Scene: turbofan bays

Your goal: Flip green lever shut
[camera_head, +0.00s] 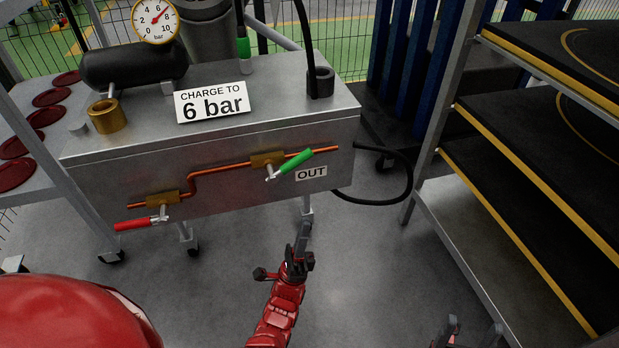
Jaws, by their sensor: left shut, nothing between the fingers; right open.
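The green lever (295,160) sits on a brass valve (267,160) on the front face of a grey metal box (240,190), beside the "OUT" label (311,173). Its handle points right and slightly up, roughly along the copper pipe (222,170). My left gripper (303,236) is shut and empty. It appears below the green lever in the picture, apart from it. My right gripper (471,328) is open and empty at the bottom edge, partly cut off.
A red lever (135,224) on another brass valve (163,199) points left. A pressure gauge (155,20) and a "CHARGE TO 6 bar" sign (211,103) stand on top. A black hose (408,185) loops out at right. A shelf rack (510,170) stands at right.

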